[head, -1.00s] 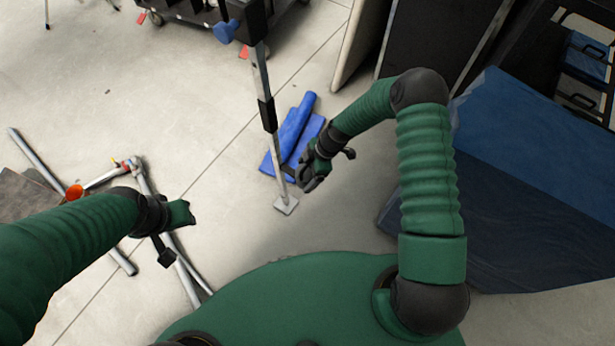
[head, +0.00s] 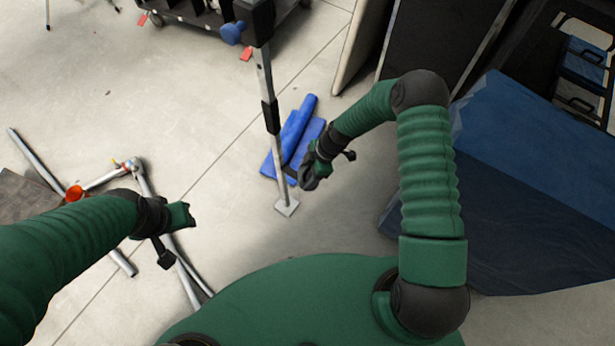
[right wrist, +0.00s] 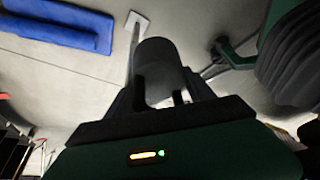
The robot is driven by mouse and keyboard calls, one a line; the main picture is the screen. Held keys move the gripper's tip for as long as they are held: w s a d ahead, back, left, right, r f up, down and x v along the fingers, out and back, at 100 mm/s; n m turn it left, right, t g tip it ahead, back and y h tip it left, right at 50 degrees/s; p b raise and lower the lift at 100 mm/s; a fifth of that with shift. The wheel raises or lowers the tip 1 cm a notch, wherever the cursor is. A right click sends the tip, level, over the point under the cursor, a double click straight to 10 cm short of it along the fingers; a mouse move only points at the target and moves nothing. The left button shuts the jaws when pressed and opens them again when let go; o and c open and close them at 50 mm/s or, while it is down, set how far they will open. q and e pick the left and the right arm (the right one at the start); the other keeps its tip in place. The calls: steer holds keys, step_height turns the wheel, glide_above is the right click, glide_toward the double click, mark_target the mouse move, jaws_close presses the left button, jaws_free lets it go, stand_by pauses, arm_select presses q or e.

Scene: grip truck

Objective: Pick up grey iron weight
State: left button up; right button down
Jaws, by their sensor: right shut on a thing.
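A dark grey, rounded cylinder, which looks like the iron weight (right wrist: 156,62), is between the fingers of my right gripper in the right wrist view. My right gripper (right wrist: 160,95) is shut on it. In the head view the right gripper (head: 306,172) is just right of a thin metal pole, above the floor; the weight is small and dark there and hard to tell from the fingers. My left gripper (head: 184,216) is at the left, away from the weight; its fingers are too small to read.
The upright metal pole (head: 270,115) has a square foot (head: 287,207) beside my right gripper. A blue folded thing (head: 295,137) lies behind it. A blue mat (head: 535,180) is at the right. Metal tubes (head: 35,160) lie at the left.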

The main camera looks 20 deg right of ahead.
steer(key=shift+w+d, duration=0.1)
steer(key=shift+r, duration=0.15)
step_height(320, 180, up, 9)
steer(key=p, duration=0.3)
steer(key=shift+r, duration=0.35)
